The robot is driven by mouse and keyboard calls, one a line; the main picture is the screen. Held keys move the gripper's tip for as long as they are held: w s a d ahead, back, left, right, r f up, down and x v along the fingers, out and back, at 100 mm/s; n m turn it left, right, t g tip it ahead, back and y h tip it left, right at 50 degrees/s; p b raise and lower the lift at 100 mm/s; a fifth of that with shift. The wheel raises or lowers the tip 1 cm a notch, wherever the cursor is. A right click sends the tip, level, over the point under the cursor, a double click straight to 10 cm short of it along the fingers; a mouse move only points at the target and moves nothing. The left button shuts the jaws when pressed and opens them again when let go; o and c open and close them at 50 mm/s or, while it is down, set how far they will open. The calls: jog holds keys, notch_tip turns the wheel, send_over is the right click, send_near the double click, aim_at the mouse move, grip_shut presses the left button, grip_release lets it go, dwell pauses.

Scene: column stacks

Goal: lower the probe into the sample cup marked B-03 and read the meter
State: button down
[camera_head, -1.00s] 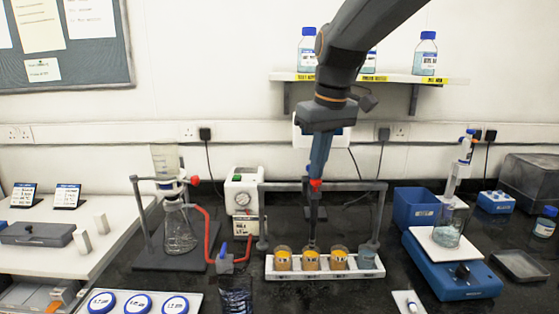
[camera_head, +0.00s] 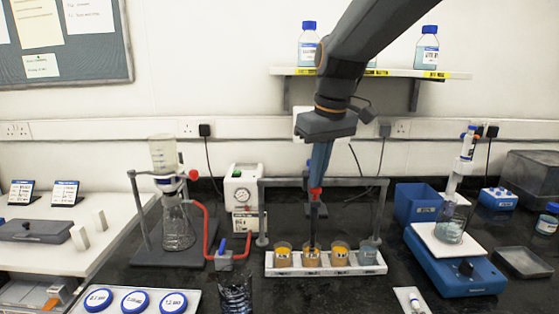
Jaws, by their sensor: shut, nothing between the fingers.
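Three amber-filled cups, the left (camera_head: 283,258), the second (camera_head: 311,260) and the third (camera_head: 340,258), stand in a white rack with a clear one (camera_head: 368,252) at its right end. Their labels are too small to read, so I cannot tell which is B-03. My gripper (camera_head: 316,192) is shut, above the second cup. A thin dark shaft (camera_head: 314,225), perhaps the probe, runs from below its red-tipped end down to this cup's mouth; whether it is inside cannot be told. A white panel (camera_head: 302,124), perhaps the meter, is mostly hidden behind my arm.
A grey frame (camera_head: 262,212) stands around the rack's back. To the left are a flask stand (camera_head: 133,215) with a red hose and a white gauge box (camera_head: 241,195). To the right are a blue bin (camera_head: 405,203) and a blue balance (camera_head: 455,275).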

jog(key=shift+f, duration=0.45)
jog(key=shift+r+p, duration=3.05)
jog(key=shift+r, duration=0.55)
jog(key=s+d+f+m+b, duration=0.1)
jog(key=s+d+f+m, duration=0.1)
jog(key=s+f, duration=0.4)
jog(key=s+d+f+m+b, duration=0.1)
jog(key=s+d+f, duration=0.4)
jog(key=f, duration=0.5)
jog(key=s+d+f+m+h+b, duration=0.1)
jog(key=s+d+f+m, duration=0.2)
jog(key=s+f, duration=0.3)
jog(key=shift+s+d+f+g, duration=0.15)
jog(key=shift+s+d+f, duration=0.1)
jog(key=shift+f, duration=0.35)
jog(key=shift+s+d+f+g, duration=0.15)
jog(key=shift+d+f, duration=0.05)
jog(key=shift+f, duration=0.4)
